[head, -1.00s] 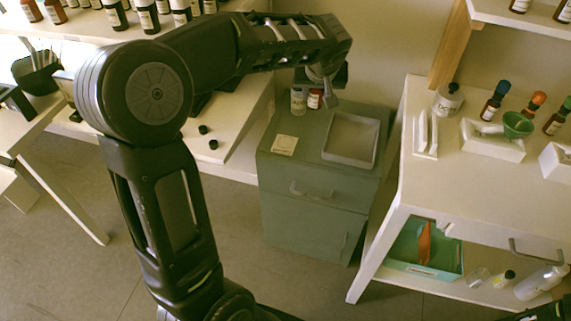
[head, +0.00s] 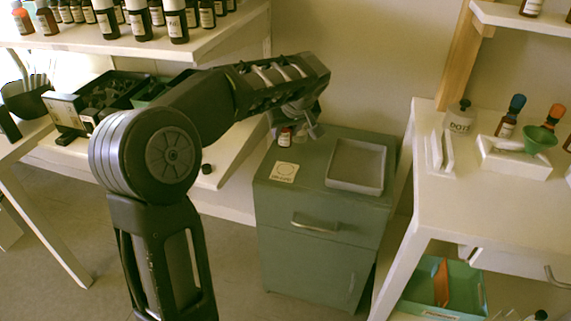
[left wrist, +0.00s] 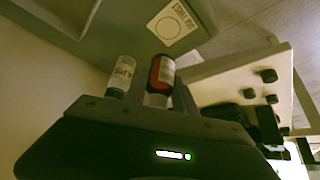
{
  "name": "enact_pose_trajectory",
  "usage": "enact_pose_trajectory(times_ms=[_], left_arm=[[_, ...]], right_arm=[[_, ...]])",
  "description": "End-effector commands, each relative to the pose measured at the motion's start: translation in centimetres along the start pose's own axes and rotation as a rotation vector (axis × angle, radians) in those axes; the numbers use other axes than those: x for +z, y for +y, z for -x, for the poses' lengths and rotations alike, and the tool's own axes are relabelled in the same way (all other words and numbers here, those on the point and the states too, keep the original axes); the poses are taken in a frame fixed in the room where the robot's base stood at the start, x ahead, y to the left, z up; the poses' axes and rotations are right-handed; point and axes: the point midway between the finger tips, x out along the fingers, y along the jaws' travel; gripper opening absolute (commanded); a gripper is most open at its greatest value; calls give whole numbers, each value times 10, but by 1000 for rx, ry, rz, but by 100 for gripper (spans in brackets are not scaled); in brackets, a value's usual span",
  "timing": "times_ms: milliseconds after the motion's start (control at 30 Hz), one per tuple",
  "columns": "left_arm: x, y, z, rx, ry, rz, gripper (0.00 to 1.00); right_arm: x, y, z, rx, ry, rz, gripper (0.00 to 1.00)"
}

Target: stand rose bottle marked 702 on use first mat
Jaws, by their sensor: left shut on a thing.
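The use first mat (head: 284,172), a pale square with a ring, lies bare on the green cabinet top's left front; it also shows in the left wrist view (left wrist: 172,22). My left gripper (head: 303,130) is over the cabinet's back left. It is shut on a small bottle with red and white on its label (head: 285,138), which shows between the fingers in the left wrist view (left wrist: 161,73). Its number is unreadable. Whether its base touches the cabinet is unclear. A clear bottle with a pale label (left wrist: 121,73) is beside the fingers. My right gripper is out of view.
A grey tray (head: 356,184) takes up the cabinet's right side. The white desk with bottles and a green funnel (head: 540,136) is to the right. A shelf bench with dark bottles (head: 175,22) is to the left. Cabinet room around the mat is clear.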

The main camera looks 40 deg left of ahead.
Motion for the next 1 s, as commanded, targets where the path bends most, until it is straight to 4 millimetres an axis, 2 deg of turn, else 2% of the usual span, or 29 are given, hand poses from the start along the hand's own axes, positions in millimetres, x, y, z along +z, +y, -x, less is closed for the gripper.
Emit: enact_pose_trajectory(times_ms=[33,167,533,833,1000], left_arm=[[7,0,-10,-2,-3,-1,0],[16,0,-25,-1,-1,-2,0],[19,0,-29,1,0,-1,0],[42,0,-65,-1,-2,-2,0],[45,0,-70,1,0,-1,0]], right_arm=[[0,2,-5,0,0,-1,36],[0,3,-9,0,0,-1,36],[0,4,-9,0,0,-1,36],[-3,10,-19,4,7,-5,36],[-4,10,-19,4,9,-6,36]])
